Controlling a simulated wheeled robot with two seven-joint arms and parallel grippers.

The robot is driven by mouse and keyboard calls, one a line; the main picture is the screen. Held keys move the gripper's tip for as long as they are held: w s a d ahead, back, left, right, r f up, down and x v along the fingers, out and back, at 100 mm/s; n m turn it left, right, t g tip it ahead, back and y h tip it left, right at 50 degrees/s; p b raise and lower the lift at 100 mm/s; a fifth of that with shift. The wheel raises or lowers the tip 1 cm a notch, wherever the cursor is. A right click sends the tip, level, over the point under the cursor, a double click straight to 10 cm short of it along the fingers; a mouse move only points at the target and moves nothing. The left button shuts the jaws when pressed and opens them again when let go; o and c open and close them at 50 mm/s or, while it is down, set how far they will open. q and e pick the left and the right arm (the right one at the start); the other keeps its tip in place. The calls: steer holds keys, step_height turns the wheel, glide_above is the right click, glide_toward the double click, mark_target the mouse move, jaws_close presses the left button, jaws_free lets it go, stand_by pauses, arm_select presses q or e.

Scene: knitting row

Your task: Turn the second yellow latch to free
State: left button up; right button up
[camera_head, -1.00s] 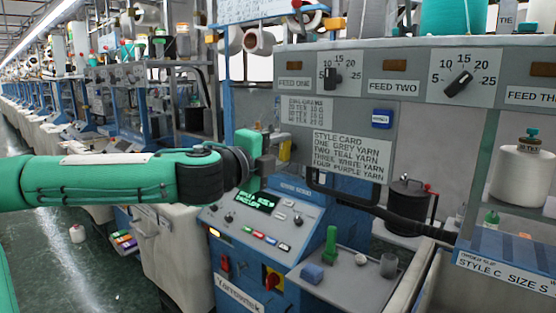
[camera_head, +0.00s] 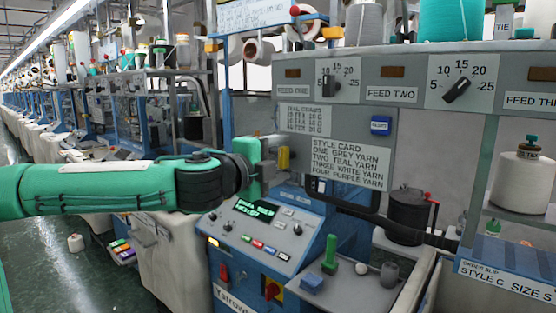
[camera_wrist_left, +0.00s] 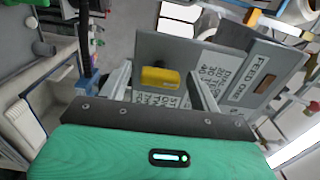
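A yellow latch (camera_head: 284,158) sits on the grey machine panel, left of the style card. It also shows in the left wrist view (camera_wrist_left: 160,78) as a yellow block lying across the gap between my fingers. My left gripper (camera_head: 275,153) is close in front of the panel at this latch. In the left wrist view its two fingers (camera_wrist_left: 158,73) are apart on either side of the latch, with visible gaps. I cannot tell whether this latch is the second one. My right gripper is in neither view.
The grey panel (camera_head: 407,135) carries dials and a style card (camera_head: 348,162). Below stands a blue console (camera_head: 262,250) with buttons. A black bar (camera_head: 395,230) crosses to the right. A side shelf (camera_head: 345,292) holds a green stamp-like object (camera_head: 330,255).

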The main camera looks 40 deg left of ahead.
arm_select(q)
steer(key=shift+s, duration=0.15)
steer(key=shift+s+a, duration=0.15)
steer(key=shift+s, duration=1.3)
steer(key=shift+s+a+r, duration=0.1)
steer(key=shift+s+a, duration=0.05)
steer(key=shift+s, duration=0.35)
steer(key=b, duration=0.4)
glide_toward(279, 157)
steer(key=shift+s+a+b, duration=0.1)
steer(key=shift+s+b, duration=2)
steer(key=shift+b, duration=0.75)
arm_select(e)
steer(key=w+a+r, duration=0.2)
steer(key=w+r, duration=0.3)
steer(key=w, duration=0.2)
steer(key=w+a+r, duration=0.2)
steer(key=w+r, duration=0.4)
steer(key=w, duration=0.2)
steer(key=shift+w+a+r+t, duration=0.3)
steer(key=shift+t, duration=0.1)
